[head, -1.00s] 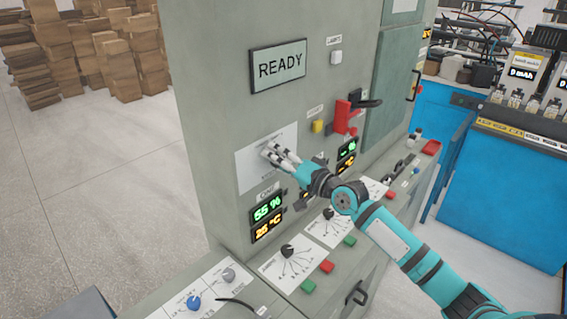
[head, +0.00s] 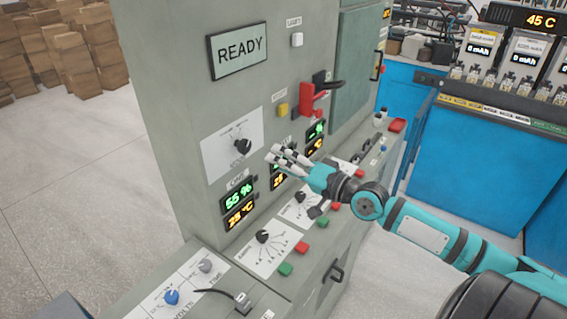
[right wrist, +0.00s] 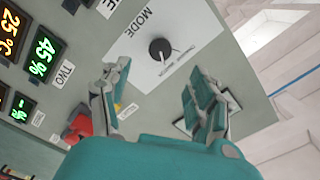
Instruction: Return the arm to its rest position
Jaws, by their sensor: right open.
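My right gripper (head: 280,156) is open and empty in front of the grey control cabinet (head: 170,110). Its arm comes in from the lower right. The black mode knob (head: 242,147) on its white plate is just left of the fingertips in the head view, apart from them. In the right wrist view the open fingers (right wrist: 160,90) stand on both sides below the knob (right wrist: 161,49), with nothing between them. My left gripper is not in view.
A READY screen (head: 239,49) and a red lever switch (head: 314,97) are on the cabinet. A sloping console with knobs, red and green buttons (head: 285,269) runs below. A blue battery bench (head: 480,160) stands at the right. Cardboard boxes (head: 75,60) are stacked at the back left.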

